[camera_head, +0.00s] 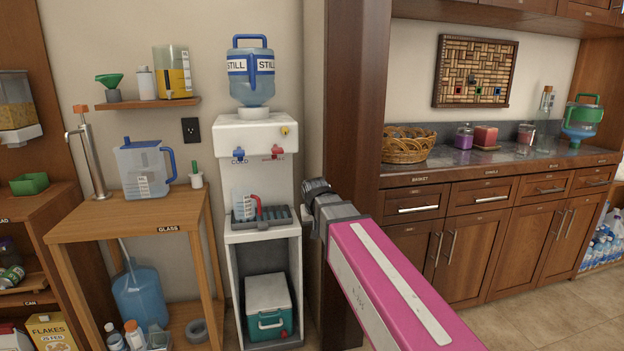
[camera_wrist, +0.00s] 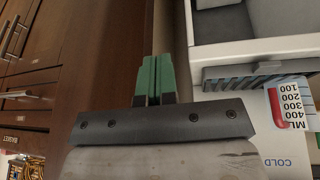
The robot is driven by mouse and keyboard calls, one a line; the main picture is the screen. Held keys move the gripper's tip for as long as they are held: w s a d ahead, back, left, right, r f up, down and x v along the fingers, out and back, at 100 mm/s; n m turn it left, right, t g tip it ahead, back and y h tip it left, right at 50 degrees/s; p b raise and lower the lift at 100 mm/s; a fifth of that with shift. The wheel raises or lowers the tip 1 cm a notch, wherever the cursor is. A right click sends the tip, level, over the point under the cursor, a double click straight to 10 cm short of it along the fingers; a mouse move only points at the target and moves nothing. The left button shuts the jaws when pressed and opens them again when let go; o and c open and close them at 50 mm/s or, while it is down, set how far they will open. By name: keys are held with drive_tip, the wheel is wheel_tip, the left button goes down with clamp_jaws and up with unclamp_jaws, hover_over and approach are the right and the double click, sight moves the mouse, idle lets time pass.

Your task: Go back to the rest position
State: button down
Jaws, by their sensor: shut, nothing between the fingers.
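My gripper (camera_wrist: 155,72) shows in the wrist view with its two green fingers together and nothing between them. It is in front of a brown wood surface, just beside the white water dispenser. In the head view my pink arm reaches up from the lower right, and its dark wrist end (camera_head: 318,192) is right of the dispenser (camera_head: 262,133), by the dark wooden post. The fingers cannot be made out there. A measuring cup (camera_head: 243,205) with a red handle stands on the dispenser's drip tray (camera_head: 272,217); the cup (camera_wrist: 292,106) also shows in the wrist view, apart from my fingers.
A STILL bottle (camera_head: 251,75) sits upside down on the dispenser, with a cooler box (camera_head: 269,306) below. A wooden table (camera_head: 130,215) with a pitcher (camera_head: 143,168) is at left. The dark post (camera_head: 352,120) and cabinets (camera_head: 475,235) are at right. Floor shows at lower right.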

drive_tip(key=s+d+f+g, duration=0.2)
drive_tip(key=s+d+f, duration=0.5)
drive_tip(key=f, duration=0.4)
drive_tip(key=s+d+f+m+g, duration=0.1)
drive_tip(key=s+d+f+g, duration=0.1)
drive_tip(key=s+d+f, duration=0.5)
drive_tip(key=d+f, duration=0.3)
drive_tip(key=f, duration=0.1)
drive_tip(key=shift+s+d+m, duration=0.3)
drive_tip(key=shift+s, duration=0.05)
